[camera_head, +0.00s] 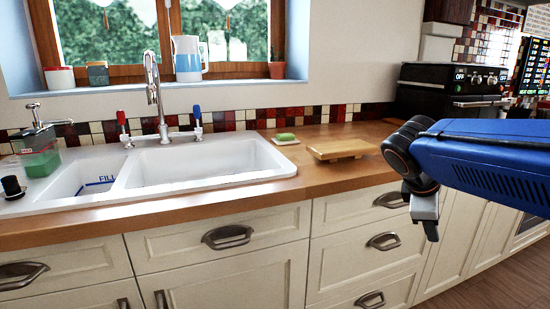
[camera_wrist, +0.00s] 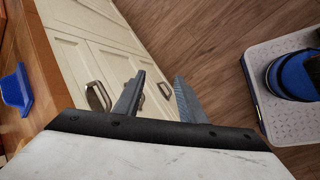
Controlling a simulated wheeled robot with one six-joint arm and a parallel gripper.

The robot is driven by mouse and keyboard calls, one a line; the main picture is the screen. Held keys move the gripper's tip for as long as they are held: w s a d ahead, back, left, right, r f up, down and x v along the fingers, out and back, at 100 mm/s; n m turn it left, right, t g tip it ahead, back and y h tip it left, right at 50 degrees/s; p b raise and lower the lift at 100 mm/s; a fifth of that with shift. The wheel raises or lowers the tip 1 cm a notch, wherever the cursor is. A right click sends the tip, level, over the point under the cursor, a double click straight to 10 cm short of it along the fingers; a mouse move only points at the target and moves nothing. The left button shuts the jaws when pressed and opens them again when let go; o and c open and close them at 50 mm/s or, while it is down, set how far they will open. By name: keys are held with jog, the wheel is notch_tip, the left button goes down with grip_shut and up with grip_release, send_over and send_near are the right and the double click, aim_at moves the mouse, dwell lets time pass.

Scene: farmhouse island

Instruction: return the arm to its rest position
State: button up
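My arm reaches in from the right in the head view, its blue link in front of the cabinets. My gripper (camera_head: 430,232) hangs in front of the counter's front edge, pointing down. In the wrist view my gripper (camera_wrist: 160,80) has its two fingers apart with nothing between them. Behind the fingers are cream cabinet fronts and wooden floor.
The wooden counter (camera_head: 330,184) holds a small wooden board (camera_head: 340,147) and a green sponge (camera_head: 286,137). A white sink (camera_head: 200,163) is at left, a black appliance (camera_head: 452,85) at back right. A blue object (camera_wrist: 15,90) shows at left in the wrist view.

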jog(key=s+a+f+m+y, duration=0.3)
jog(key=s+f+m, duration=0.3)
jog(key=s, duration=0.2)
jog(key=s+a+f+m+t+y, duration=0.1)
jog(key=s+a+f+m+y, duration=0.2)
jog(key=s+a+f+m, duration=0.2)
jog(key=s+f, duration=0.1)
jog(key=s, duration=0.1)
jog(key=shift+s+m+t, duration=0.3)
jog(key=shift+s+m, duration=0.05)
jog(key=shift+m, duration=0.05)
